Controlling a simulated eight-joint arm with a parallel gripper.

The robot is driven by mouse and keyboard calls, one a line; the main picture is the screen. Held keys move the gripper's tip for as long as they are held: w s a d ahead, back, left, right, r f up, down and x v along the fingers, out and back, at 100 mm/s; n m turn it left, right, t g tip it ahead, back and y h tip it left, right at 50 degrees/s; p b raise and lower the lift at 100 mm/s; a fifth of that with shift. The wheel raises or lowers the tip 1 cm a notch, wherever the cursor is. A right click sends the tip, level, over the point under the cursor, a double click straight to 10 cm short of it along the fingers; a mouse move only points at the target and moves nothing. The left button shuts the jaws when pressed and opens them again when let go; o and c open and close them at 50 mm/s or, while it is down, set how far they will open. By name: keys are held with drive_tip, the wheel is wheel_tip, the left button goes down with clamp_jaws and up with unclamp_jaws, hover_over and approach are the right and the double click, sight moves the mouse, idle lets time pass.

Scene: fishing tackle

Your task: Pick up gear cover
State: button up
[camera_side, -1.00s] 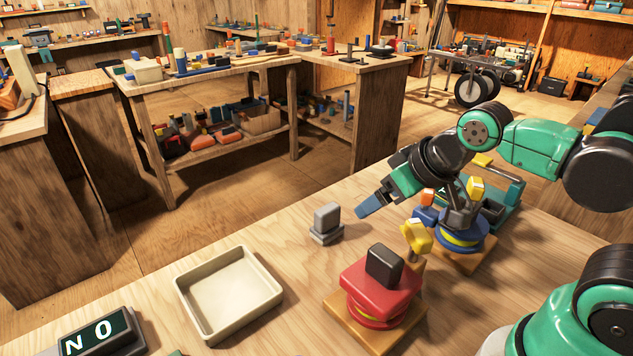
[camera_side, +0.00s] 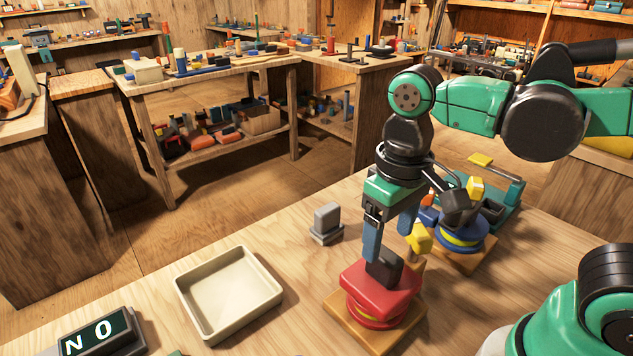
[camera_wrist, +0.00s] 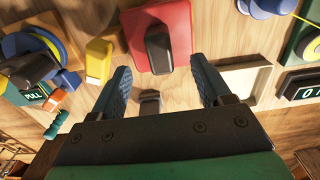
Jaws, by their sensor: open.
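The gear cover looks like the red square plate (camera_side: 350,283) with an upright black knob (camera_side: 388,271), on a round red body over a wooden block. The plate (camera_wrist: 182,35) and its knob (camera_wrist: 159,46) also show in the wrist view. My gripper (camera_side: 388,249) points down just over the knob, open and empty. In the wrist view my gripper (camera_wrist: 160,64) has its blue fingers apart, one on each side of the knob, with gaps between. I cannot tell whether the fingertips reach below the knob's top.
A yellow knob (camera_side: 419,239) stands close to the right of my gripper. A blue and yellow reel (camera_side: 462,236) sits behind it. A small grey block (camera_side: 326,221) and an empty cream tray (camera_side: 271,297) lie left, with bare table between. A lettered display (camera_side: 97,338) is front left.

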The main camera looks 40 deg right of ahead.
sight(386, 254)
drive_tip(key=shift+f, duration=2.75)
clamp_jaws()
